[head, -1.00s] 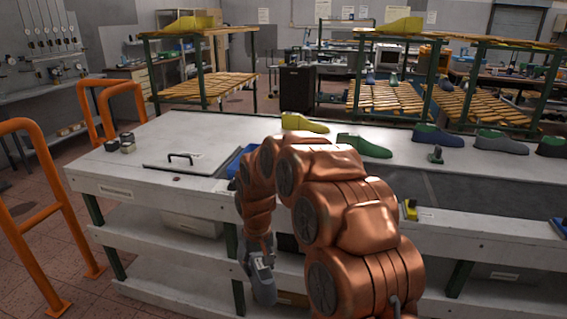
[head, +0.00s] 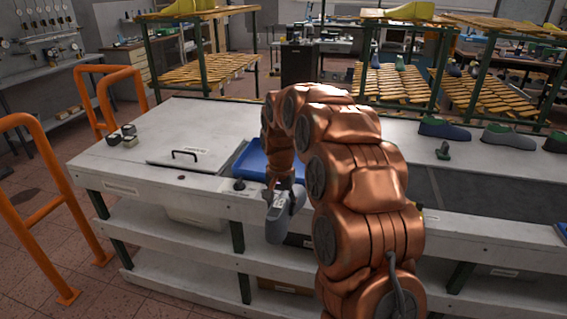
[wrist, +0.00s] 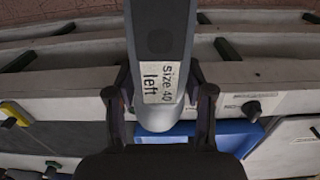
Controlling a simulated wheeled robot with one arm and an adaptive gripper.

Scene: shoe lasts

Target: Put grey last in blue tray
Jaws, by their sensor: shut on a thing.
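A grey last (head: 285,215) hangs in my gripper (head: 285,186) in front of the workbench's front edge, with its long end pointing down. In the wrist view the grey last (wrist: 160,45) carries a label reading "size 40 left", and my gripper (wrist: 160,100) has one finger on each side of it. The blue tray (head: 250,160) sits on the bench top just behind my gripper, partly hidden by my arm. The blue tray also shows in the wrist view (wrist: 232,135), below and right of the last. The last is outside the tray.
A hatch lid with a black handle (head: 185,154) lies left of the tray. A black knob (head: 239,184) stands at the bench's front edge. Several lasts, one of them grey (head: 508,136), stand at the right. Orange rails (head: 40,190) stand at the left.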

